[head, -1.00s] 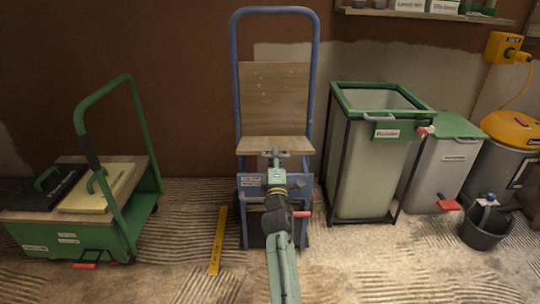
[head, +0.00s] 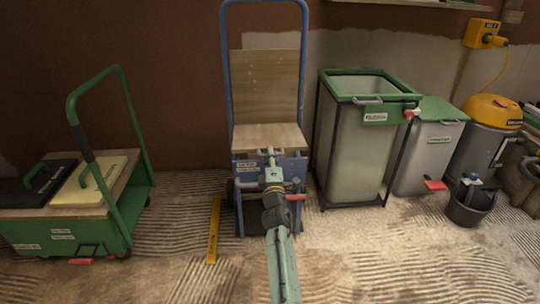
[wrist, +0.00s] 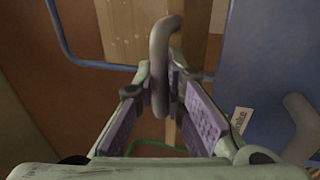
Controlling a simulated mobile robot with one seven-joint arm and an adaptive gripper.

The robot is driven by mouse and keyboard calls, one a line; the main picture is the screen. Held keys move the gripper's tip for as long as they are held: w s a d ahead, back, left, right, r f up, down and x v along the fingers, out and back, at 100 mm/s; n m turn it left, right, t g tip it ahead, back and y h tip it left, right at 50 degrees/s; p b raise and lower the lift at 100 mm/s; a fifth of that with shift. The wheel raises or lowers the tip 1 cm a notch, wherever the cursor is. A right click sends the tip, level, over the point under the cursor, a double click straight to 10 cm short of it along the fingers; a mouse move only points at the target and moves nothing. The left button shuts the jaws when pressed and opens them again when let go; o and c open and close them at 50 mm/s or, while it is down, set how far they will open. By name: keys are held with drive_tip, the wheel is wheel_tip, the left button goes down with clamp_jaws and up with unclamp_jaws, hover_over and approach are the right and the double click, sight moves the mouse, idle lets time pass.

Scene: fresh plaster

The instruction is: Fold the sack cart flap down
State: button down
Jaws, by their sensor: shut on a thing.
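The sack cart (head: 225,80) stands upright against the wall, with a blue tube frame and a wooden back board (head: 270,85). Its wooden flap (head: 268,135) sticks out toward me below the board, its front edge tilted somewhat down. My gripper (head: 270,155) is at the middle of the flap's front edge. In the wrist view, my gripper (wrist: 165,85) is shut on a dark grey bar-like handle (wrist: 158,55), with the purple finger pads on either side. Wood and blue frame show behind it. The fingers partly hide the flap's front edge in the head view.
A green trolley (head: 75,235) stands at left. A green-framed bin (head: 345,140), a grey bin with a green lid (head: 425,160) and a yellow-topped vacuum (head: 490,125) stand at right. A yellow strip (head: 213,230) lies on the floor left of the cart.

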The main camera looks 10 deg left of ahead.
drive_tip(key=c, duration=1.9)
unclamp_jaws()
wheel_tip(320, 180, up, 10)
drive_tip(key=shift+r, duration=0.1)
drive_tip(key=shift+s, duration=0.1)
